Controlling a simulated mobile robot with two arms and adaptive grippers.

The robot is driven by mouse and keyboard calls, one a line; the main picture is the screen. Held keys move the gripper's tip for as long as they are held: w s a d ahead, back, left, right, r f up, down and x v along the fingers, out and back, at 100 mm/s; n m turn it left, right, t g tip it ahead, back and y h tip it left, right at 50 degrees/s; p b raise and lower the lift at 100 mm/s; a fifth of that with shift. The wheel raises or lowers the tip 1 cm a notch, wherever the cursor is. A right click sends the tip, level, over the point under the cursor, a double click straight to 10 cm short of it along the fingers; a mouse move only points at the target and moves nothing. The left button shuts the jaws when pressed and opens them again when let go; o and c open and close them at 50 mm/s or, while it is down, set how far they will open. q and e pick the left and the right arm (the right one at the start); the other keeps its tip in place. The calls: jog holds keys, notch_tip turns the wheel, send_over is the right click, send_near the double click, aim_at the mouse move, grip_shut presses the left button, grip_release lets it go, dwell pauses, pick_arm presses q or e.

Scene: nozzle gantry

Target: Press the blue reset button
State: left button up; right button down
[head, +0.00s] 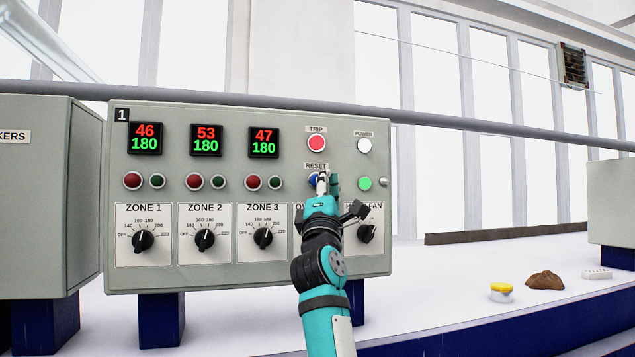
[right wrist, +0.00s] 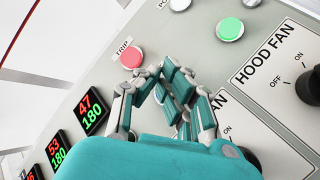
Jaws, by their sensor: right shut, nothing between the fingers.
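The blue reset button (head: 313,180) is on the grey control panel (head: 240,115), under the RESET label (head: 316,166). Only its left part shows in the head view; my fingertips cover the rest. My right gripper (head: 327,178) is shut and empty, with its fingertips in front of the button. I cannot tell whether they touch it. My left gripper is not in view.
The trip button (head: 317,143) sits above, the white power button (head: 364,145) and a green button (head: 365,183) to the right. Dials line the panel's lower row, such as the Zone 3 dial (head: 263,238). A yellow-topped item (head: 501,291) lies on the white surface at right.

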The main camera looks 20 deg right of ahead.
jog(key=shift+w+b, duration=0.3)
jog(key=shift+w, duration=0.2)
dwell(0.7)
jog(key=shift+s, duration=0.15)
jog(key=shift+s+p, duration=0.5)
jog(key=shift+s, duration=0.2)
jog(key=s+p, duration=0.1)
jog(key=s, duration=0.4)
jog(key=shift+d, duration=0.1)
dwell(0.9)
